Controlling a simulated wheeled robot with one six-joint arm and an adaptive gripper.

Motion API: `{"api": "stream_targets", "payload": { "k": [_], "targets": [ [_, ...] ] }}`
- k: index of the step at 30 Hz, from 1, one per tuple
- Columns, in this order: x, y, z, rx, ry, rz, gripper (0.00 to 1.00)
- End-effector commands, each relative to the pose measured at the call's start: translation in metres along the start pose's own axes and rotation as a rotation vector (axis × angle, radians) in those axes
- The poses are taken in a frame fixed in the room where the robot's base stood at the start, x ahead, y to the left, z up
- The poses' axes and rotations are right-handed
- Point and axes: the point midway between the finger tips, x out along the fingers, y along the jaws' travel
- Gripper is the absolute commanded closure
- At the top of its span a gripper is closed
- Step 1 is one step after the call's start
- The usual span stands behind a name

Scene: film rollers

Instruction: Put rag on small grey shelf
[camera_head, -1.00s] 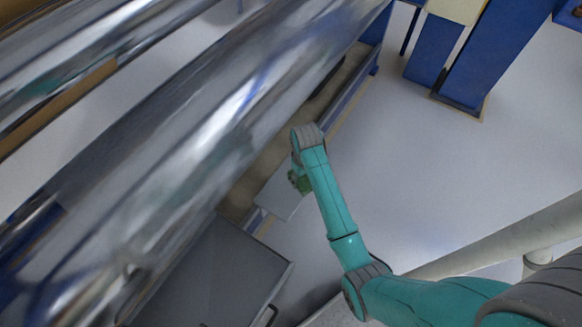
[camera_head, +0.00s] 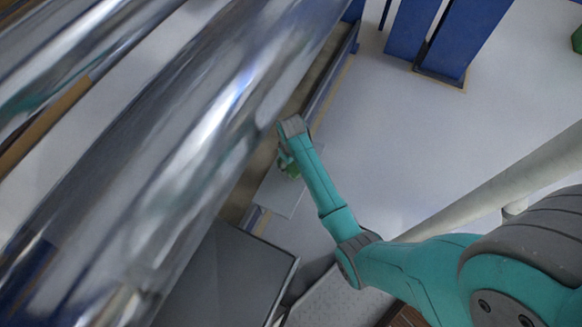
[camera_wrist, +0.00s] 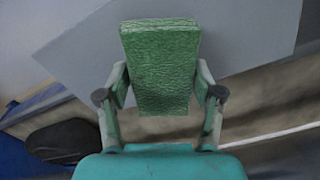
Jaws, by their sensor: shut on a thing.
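The rag (camera_wrist: 160,60) is a green, wrinkled, folded block. My gripper (camera_wrist: 162,97) is shut on it, one finger on each side, in the wrist view. In the head view the rag (camera_head: 291,169) is a small green patch beside my wrist, partly hidden by it. The small grey shelf (camera_head: 281,196) is a flat light-grey plate beside the large roller's frame, just below the rag in the picture. In the wrist view the grey shelf (camera_wrist: 255,35) lies behind the rag. I cannot tell whether the rag touches it.
Large shiny film rollers (camera_head: 190,150) fill the left side of the head view, close to my arm. A dark grey cabinet (camera_head: 235,275) stands below the shelf in the picture. Blue posts (camera_head: 445,40) stand at the top right. The pale floor (camera_head: 430,120) is open to the right.

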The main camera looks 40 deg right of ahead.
Motion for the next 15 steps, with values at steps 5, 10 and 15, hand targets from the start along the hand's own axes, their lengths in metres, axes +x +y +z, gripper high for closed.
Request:
{"api": "stream_targets", "payload": {
  "k": [5, 10, 15],
  "targets": [
    [0.024, 0.0, 0.0, 0.0, -0.002, -0.001, 0.63],
    [0.03, 0.0, 0.0, 0.0, 0.0, 0.0, 0.63],
    [0.03, 0.0, 0.0, 0.0, 0.0, 0.0, 0.63]
  ]
}}
